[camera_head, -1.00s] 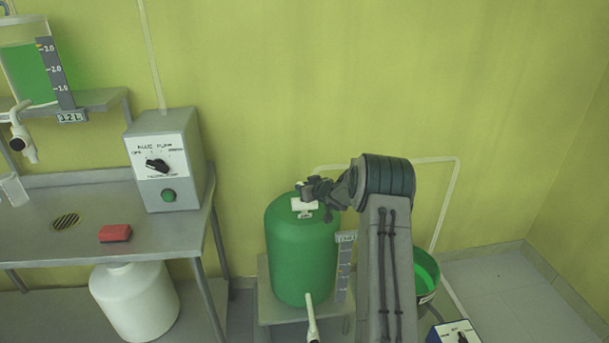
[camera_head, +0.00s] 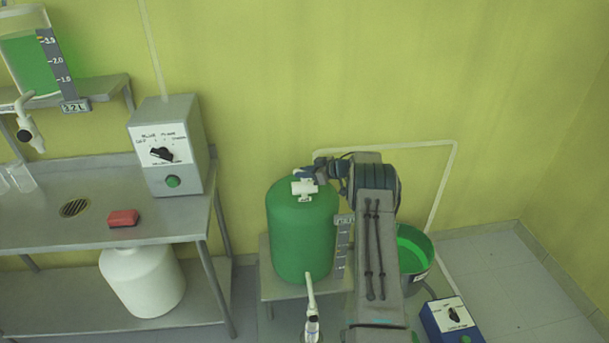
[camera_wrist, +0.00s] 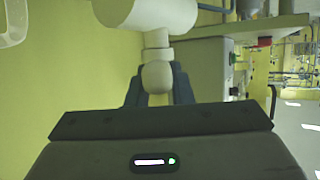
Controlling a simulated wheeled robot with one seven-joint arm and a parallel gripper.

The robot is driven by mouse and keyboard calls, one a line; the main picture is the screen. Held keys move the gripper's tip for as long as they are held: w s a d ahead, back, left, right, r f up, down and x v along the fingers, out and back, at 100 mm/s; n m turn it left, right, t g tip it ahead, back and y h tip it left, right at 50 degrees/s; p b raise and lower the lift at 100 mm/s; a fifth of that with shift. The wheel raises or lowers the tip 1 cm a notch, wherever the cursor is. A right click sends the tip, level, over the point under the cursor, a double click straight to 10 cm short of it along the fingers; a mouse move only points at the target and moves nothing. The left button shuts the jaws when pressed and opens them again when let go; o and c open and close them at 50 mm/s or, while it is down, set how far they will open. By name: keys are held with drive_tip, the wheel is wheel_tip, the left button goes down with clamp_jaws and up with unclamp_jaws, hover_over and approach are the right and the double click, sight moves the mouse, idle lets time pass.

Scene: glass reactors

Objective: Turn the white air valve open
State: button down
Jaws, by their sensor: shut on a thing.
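The white air valve (camera_head: 304,187) sits on top of the green tank (camera_head: 302,240) in the head view. In the wrist view its white cylindrical body (camera_wrist: 150,14) is at the top, with a neck and a rounded white knob (camera_wrist: 157,77) below it. My gripper (camera_head: 318,171) is at the valve, just behind and to the right of its body. In the wrist view my dark fingers (camera_wrist: 158,92) are on both sides of the knob, shut on it. The fingertips are partly hidden by the knob and the gripper's own housing.
A steel table (camera_head: 185,222) stands left, with a grey pump box (camera_head: 168,150) and a red block (camera_head: 124,218). A green bucket (camera_head: 418,252) and a blue control box (camera_head: 452,320) are right of my arm. A thin pipe (camera_head: 448,180) runs along the wall.

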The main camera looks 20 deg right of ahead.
drive_tip(key=shift+f+n+g+y+b, duration=0.25)
drive_tip(key=shift+n+g+y+b, duration=0.3)
drive_tip(key=shift+b, duration=0.35)
drive_tip(key=shift+n+g+b, duration=0.25)
drive_tip(key=shift+b, duration=0.1)
drive_tip(key=shift+r+n+y+b, duration=0.25)
drive_tip(key=shift+n+y+b, duration=0.05)
drive_tip(key=shift+y, duration=0.05)
drive_tip(key=c, duration=1.3)
unclamp_jaws()
drive_tip(key=shift+g, duration=0.3)
drive_tip(key=shift+b+v, duration=0.75)
drive_tip(key=shift+v, duration=6.15)
drive_tip(key=shift+a, duration=0.1)
